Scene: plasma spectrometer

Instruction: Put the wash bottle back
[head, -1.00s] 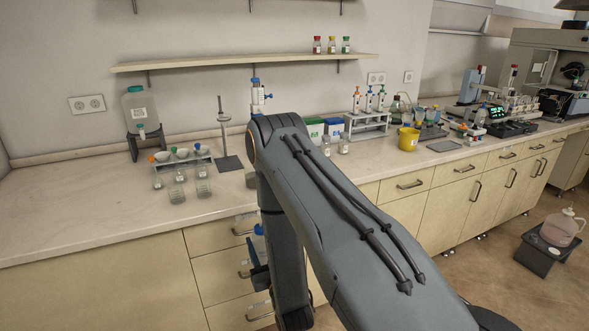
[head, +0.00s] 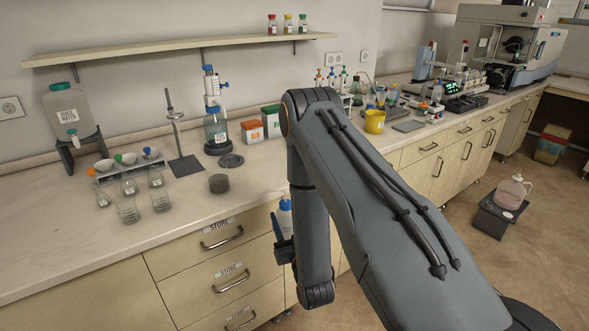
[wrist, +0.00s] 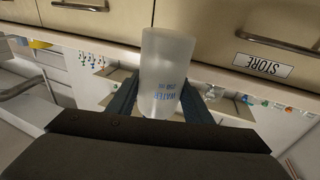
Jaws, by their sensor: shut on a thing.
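In the head view, the bottle's blue cap and white upper part (head: 284,215) show just left of my forearm. There my gripper (head: 284,249) is partly hidden behind my arm. The bottle is held in front of the drawer fronts, apart from the bench top. The bottle's lower part is hidden in the head view.
Drawers marked STORE (head: 222,238) lie below. A pink jug (head: 511,192) stands on a low box at right.

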